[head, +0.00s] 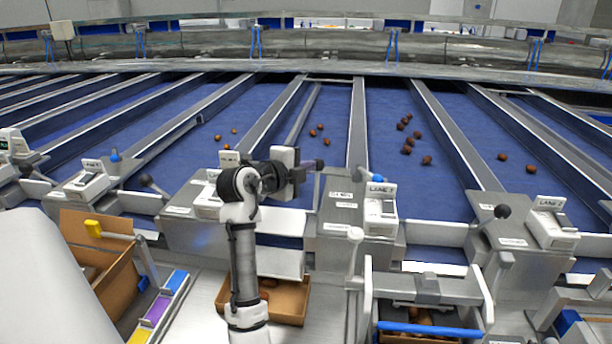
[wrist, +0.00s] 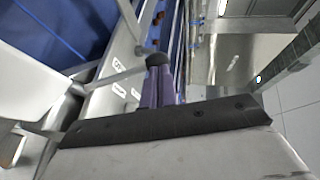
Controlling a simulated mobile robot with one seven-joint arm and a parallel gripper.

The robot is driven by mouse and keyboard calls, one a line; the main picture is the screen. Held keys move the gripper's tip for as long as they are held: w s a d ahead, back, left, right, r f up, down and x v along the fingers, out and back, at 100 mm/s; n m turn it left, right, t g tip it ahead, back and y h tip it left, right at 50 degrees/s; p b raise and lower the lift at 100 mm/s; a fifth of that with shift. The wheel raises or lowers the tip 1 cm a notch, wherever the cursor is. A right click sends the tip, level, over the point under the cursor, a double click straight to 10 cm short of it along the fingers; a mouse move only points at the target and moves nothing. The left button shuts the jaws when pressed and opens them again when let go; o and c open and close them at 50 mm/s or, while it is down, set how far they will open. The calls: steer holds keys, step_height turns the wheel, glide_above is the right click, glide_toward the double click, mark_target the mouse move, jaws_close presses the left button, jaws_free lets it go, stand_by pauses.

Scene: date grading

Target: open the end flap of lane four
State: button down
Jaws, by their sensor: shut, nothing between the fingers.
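My gripper (head: 305,168) is shut and empty above the ends of the blue lanes. Its purple fingers (wrist: 157,90) stand together in the wrist view. Their tips are at the black knob (wrist: 158,60) of a lever, which also shows in the head view (head: 319,164); I cannot tell if they touch. The lever's pale rod (head: 316,190) stands roughly upright. My gripper and arm partly cover the lane sign (head: 228,158) on the box to the left, so its number is unreadable. Grey plates (head: 282,220) cross the end of the lane behind my arm.
To the right stand boxes with lane signs (head: 381,189) (head: 550,203) and another knobbed lever (head: 503,211). A cardboard box (head: 292,300) lies below my arm, and another (head: 100,250) is at left. Reddish-brown dates (head: 427,160) lie on the belts. A blue-edged bin (head: 430,329) stands at lower right.

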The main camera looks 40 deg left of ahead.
steer(key=shift+w+a+f+n+g+b, duration=0.15)
steer(key=shift+w+a+g+b, duration=0.15)
steer(key=shift+w, duration=0.3)
steer(key=shift+w+a+f+n+g+b, duration=0.1)
steer(key=shift+w+a+n+g+b, duration=0.1)
steer(key=shift+w+a+b, duration=0.3)
steer(key=shift+w+d, duration=0.1)
steer(key=shift+d+r, duration=0.1)
steer(key=shift+r, duration=0.05)
